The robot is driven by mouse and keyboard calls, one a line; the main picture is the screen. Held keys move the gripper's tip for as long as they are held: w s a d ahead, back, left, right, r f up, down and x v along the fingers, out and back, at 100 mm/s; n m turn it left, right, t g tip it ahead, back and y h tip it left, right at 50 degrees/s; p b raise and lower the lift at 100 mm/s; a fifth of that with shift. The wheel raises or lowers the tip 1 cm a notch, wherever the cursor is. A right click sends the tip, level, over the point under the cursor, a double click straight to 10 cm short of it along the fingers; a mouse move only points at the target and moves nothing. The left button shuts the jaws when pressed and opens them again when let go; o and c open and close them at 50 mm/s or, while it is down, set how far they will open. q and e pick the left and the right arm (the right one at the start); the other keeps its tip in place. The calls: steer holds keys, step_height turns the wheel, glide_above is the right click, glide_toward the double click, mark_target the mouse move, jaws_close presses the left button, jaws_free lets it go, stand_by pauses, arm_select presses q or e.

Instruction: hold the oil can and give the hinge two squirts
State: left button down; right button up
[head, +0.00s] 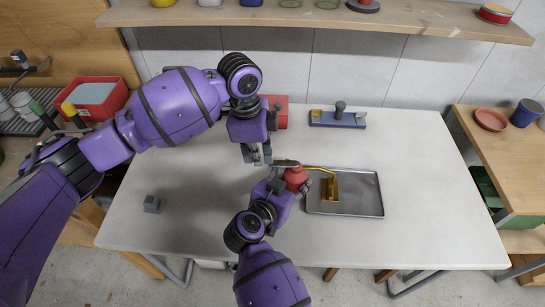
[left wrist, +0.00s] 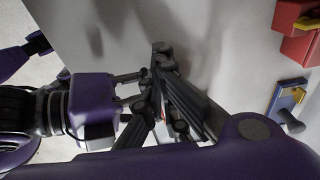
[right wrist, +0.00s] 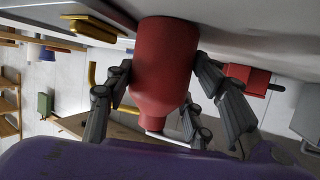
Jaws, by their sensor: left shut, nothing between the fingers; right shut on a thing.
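The red oil can (head: 297,178) is upright, its thin brass spout reaching right over the metal tray (head: 345,209). The brass hinge (head: 331,187) stands on the tray, close to the spout tip; I cannot tell whether they touch. My right gripper (head: 291,184) is shut around the can's body; the right wrist view shows the can (right wrist: 165,70) between its fingers. My left gripper (head: 258,160) is shut and empty, just left of the lever; contact is unclear. The left wrist view shows its fingers (left wrist: 163,60) mostly hiding the can.
A blue tray with a dark knob (head: 338,118) lies at the back of the white table (head: 420,160). A red box (head: 279,109) stands behind my left gripper. The table's right side is clear.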

arm_select(q)
step_height(320, 180, up, 12)
steer(key=a, duration=0.1)
steer(key=shift+a+f, duration=0.15)
steer(key=shift+f, duration=0.05)
stand_by(0.5)
steer(key=d, duration=0.2)
steer(key=d+f, duration=0.1)
steer(key=shift+w+d+f, duration=0.1)
steer(key=shift+d+f, duration=0.05)
steer(key=shift+d, duration=0.25)
arm_select(e)
steer(key=shift+a, duration=0.1)
arm_select(q)
steer(key=shift+d+f, duration=0.15)
steer(key=shift+f, duration=1.6)
steer(key=shift+d+f, duration=0.15)
steer(key=shift+f, duration=1.55)
